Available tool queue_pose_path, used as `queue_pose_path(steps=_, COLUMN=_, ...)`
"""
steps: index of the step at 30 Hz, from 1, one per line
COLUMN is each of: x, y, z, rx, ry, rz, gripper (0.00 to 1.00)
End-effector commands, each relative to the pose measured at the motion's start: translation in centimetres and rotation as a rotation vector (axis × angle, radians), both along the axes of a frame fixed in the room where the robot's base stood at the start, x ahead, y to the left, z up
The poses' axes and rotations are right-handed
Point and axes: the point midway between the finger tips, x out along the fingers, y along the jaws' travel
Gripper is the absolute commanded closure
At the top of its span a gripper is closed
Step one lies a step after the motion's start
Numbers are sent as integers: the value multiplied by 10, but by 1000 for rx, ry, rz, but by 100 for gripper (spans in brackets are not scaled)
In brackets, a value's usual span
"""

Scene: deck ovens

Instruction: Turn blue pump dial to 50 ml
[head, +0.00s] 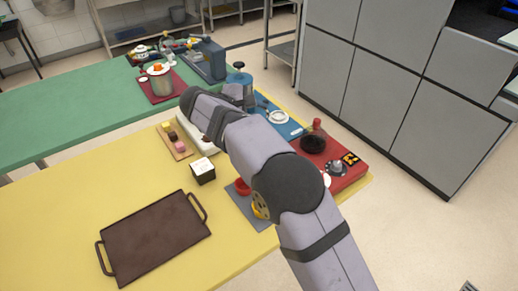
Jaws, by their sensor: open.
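The blue base plate (292,131) lies along the right side of the yellow table. A round white dial (278,117) sits on it. A blue-topped pump (238,78) stands at its far end, partly covered by my arm. My arm reaches from the bottom right across the table, with its wrist left of the pump. The jaws of my gripper cannot be made out; the arm hides that area. The dial's marks and its setting are too small to read.
A red station (345,182) with a dark knob stands nearer, right of my arm. A dark tray (155,240), a small white-topped box (203,171) and a wooden board with coloured pieces (174,142) lie on the yellow table. A green table (75,110) stands behind.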

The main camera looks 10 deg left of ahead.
Motion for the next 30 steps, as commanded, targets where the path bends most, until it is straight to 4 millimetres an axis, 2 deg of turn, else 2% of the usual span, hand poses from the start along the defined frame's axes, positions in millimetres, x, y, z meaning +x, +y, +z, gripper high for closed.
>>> queue_pose_path(steps=3, x=-9, y=6, z=-4, rx=-286, ry=60, rz=250, gripper=56)
queue_pose_path(steps=6, x=-15, y=11, z=-2, rx=-497, ry=104, rz=418, gripper=56)
queue_pose_path(steps=12, x=-25, y=20, z=-2, rx=-810, ry=164, rz=648, gripper=56)
queue_pose_path(steps=17, x=-33, y=26, z=-4, rx=-1002, ry=199, rz=776, gripper=56)
queue_pose_path(steps=24, x=-33, y=26, z=-66, rx=-1023, ry=210, rz=788, gripper=56)
queue_pose_path(steps=30, x=-33, y=26, z=-99, rx=-1018, ry=206, rz=785, gripper=56)
